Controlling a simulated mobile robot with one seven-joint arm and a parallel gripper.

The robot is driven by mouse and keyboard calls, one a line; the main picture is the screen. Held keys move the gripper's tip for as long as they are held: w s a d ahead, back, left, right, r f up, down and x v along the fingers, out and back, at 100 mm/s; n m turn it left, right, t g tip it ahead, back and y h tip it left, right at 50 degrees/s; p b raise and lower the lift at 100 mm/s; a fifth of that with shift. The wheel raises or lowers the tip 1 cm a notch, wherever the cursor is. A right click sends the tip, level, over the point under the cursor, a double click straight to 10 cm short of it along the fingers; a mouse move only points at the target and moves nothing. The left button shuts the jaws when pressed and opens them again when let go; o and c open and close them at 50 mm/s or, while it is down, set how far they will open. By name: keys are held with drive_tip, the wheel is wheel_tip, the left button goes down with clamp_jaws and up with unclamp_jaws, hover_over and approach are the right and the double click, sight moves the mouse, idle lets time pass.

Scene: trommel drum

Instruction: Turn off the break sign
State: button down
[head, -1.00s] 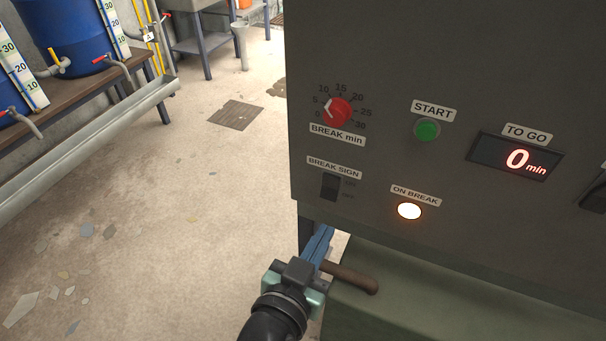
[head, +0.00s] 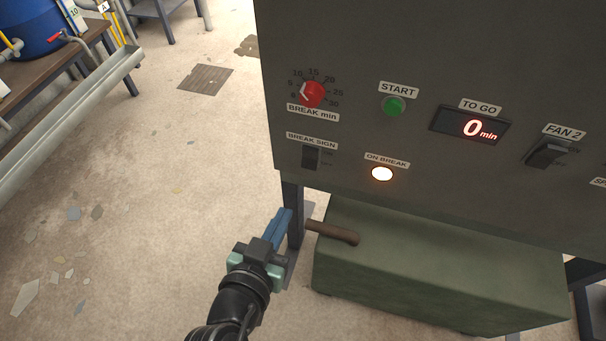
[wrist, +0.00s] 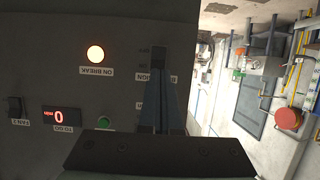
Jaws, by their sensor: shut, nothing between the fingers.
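The break sign switch (head: 311,157) is a small dark rocker under its BREAK SIGN label, low on the left of the grey panel (head: 400,50). The ON BREAK lamp (head: 382,174) to its right glows warm white. My gripper (head: 284,216) is shut and empty, its blue fingers below and left of the switch in the head view. In the wrist view, which is upside down, the switch (wrist: 158,57) shows just past the fingertips (wrist: 160,84), and the lamp (wrist: 95,54) is lit. I cannot tell whether the fingers touch the panel.
Above the switch is a red BREAK min knob (head: 312,94). To the right are a green START button (head: 393,106), a TO GO display (head: 470,126) reading 0 min and the FAN 2 switch (head: 548,153). A brown handle (head: 333,233) and a green housing (head: 440,260) are below.

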approach(304, 176)
drive_tip(key=w+d+r, duration=0.1)
drive_tip(key=w, duration=0.1)
drive_tip(key=w+d+r, duration=0.1)
drive_tip(key=r, duration=0.1)
drive_tip(key=shift+w+d+r, duration=0.25)
drive_tip(key=shift+w+d, duration=0.05)
drive_tip(key=shift+w, duration=0.1)
drive_tip(key=shift+b, duration=0.3)
drive_tip(key=b, duration=0.2)
drive_tip(key=t+b, duration=0.1)
drive_tip(key=b, duration=0.1)
drive_tip(key=shift+w+d+f, duration=0.1)
drive_tip(key=shift+w+f, duration=0.15)
drive_tip(key=shift+w, duration=0.1)
